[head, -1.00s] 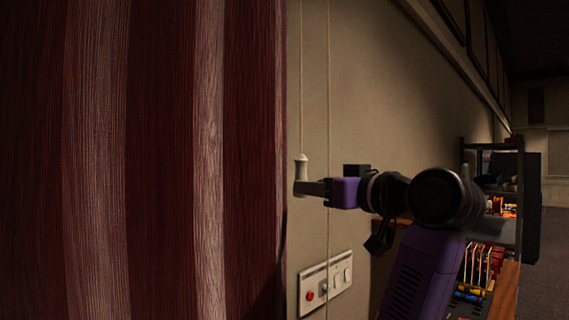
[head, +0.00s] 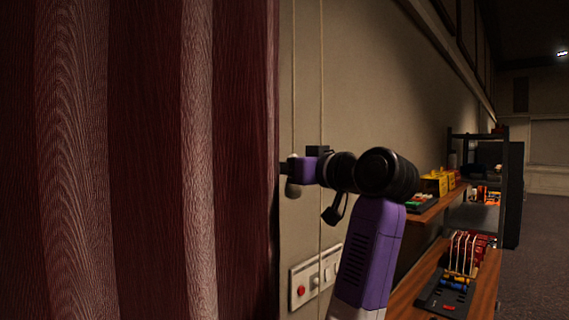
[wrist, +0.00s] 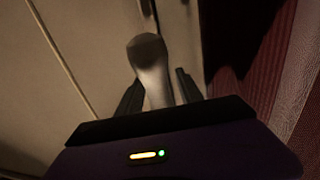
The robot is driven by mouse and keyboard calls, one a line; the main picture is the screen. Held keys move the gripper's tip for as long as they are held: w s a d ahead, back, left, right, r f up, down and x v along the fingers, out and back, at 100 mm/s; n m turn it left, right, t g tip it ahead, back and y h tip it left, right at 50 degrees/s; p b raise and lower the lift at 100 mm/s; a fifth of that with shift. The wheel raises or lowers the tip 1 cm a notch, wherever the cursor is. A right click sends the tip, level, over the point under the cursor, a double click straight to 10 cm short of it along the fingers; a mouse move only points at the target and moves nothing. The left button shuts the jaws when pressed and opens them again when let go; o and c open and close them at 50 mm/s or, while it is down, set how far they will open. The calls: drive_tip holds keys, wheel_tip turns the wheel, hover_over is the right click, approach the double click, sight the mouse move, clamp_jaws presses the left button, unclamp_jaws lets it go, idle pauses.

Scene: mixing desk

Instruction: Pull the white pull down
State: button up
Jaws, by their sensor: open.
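The white pull (head: 293,189) hangs on a thin cord (head: 294,80) in front of the beige wall, beside the dark red curtain. In the head view my gripper (head: 288,168) covers its upper part, and its rounded lower end shows below the fingers. In the wrist view the pull (wrist: 150,62) stands between my two dark fingers (wrist: 157,83), which are apart on either side of it. My gripper is open around the pull. I cannot tell whether either finger touches it.
The red and whitish striped curtain (head: 145,160) fills the left. A second cord (head: 321,90) hangs just right of the pull. A switch panel (head: 315,279) with a red button is on the wall below. Wooden shelves (head: 400,293) with equipment stand at the right.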

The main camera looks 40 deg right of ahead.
clamp_jaws()
idle(1.4)
